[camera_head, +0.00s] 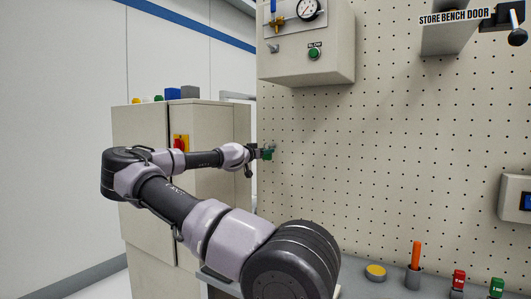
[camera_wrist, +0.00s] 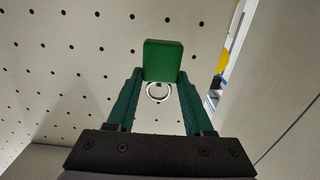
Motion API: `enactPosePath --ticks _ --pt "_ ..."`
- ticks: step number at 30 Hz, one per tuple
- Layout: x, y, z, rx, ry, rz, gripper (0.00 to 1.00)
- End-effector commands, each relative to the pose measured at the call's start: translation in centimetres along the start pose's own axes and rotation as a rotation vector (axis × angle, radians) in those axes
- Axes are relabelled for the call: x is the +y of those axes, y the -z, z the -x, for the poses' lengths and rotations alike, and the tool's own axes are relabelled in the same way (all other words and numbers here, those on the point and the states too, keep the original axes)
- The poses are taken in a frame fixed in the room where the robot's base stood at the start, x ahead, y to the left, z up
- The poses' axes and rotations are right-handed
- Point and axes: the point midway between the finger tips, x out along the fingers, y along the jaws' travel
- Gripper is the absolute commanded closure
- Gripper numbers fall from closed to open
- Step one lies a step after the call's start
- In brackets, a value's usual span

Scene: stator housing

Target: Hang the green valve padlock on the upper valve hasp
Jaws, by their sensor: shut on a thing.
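My gripper (camera_head: 264,153) is in front of the left edge of the pegboard, well below the white gauge box. In the wrist view, my gripper (camera_wrist: 161,76) is shut on the green valve padlock (camera_wrist: 164,57), whose plain green body sits between the fingertips. A silver ring (camera_wrist: 158,92), apparently its shackle, shows between the fingers. The padlock (camera_head: 267,155) is only a small green patch in the head view. A small grey fitting (camera_head: 274,48) below the brass valve (camera_head: 277,24) on the gauge box may be the upper hasp; I cannot tell.
The gauge box (camera_head: 330,72) juts out from the pegboard (camera_head: 410,150) above my gripper. A beige cabinet (camera_head: 215,110) stands behind my arm. On the bench at lower right are an orange-handled tool (camera_head: 416,255), a yellow button (camera_head: 376,271), and red (camera_head: 459,280) and green (camera_head: 496,287) tagged pieces.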

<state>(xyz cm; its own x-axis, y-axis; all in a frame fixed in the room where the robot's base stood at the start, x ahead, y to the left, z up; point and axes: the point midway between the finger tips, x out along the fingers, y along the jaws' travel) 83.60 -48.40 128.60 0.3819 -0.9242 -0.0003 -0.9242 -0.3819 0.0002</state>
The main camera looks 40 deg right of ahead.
Motion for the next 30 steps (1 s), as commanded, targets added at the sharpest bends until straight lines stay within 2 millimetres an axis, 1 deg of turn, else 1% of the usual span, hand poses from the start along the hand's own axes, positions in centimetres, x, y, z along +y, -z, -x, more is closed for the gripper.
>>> enactPosePath --ticks 3,15,20,27,30 --pt "-0.1 0.1 1.3 0.001 0.002 0.000 1.00" --pt "-0.1 0.3 5.2 0.000 0.002 0.000 1.00" --pt "0.0 0.4 5.8 0.000 0.000 0.000 1.00" --pt "0.0 0.4 5.8 0.000 0.000 0.000 1.00" --pt "-0.2 0.8 6.0 0.001 0.003 -0.001 1.00"
